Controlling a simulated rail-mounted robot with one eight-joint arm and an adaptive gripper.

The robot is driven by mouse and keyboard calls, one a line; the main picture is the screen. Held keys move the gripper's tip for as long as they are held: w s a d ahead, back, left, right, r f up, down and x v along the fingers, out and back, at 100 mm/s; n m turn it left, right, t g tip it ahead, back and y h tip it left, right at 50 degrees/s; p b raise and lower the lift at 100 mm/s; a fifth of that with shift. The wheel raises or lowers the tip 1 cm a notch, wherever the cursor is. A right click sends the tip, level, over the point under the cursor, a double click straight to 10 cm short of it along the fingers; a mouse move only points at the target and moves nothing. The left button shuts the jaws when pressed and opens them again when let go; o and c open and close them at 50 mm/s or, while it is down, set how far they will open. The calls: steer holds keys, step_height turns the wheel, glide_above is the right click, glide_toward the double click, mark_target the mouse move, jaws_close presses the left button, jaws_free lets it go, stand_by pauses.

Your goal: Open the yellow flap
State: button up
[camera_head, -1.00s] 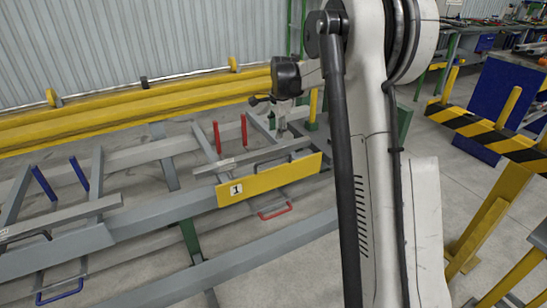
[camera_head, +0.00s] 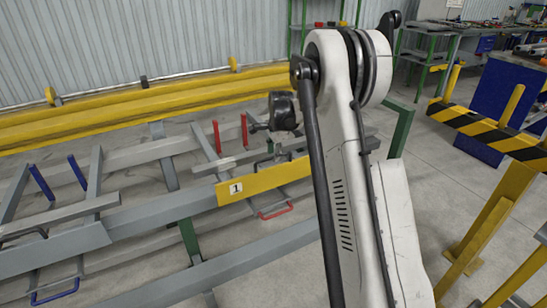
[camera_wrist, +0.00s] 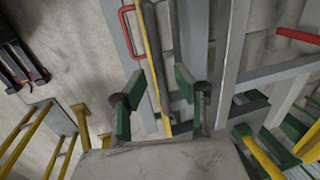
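The yellow flap (camera_head: 258,182), a long plate marked 1, hangs on the front side of the grey runout frame. Its right part is hidden behind my arm. In the wrist view it shows edge-on as a thin yellow strip (camera_wrist: 154,62). My gripper (camera_wrist: 167,92) is open, with one finger on each side of the strip; no contact shows. In the head view my gripper (camera_head: 268,160) is low, just above and behind the flap's top edge, and small and partly obscured. A red handle (camera_head: 275,211) sits under the flap and also shows in the wrist view (camera_wrist: 126,32).
Grey beams (camera_head: 150,224) of the frame surround the flap. Red upright posts (camera_head: 217,136) stand behind it, blue posts (camera_head: 78,172) to the left. A yellow rail (camera_head: 120,107) runs along the back. A black-and-yellow barrier (camera_head: 490,132) stands at right.

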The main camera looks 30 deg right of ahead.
steer(key=shift+w+f, duration=0.1)
steer(key=shift+f, duration=0.35)
jaws_close()
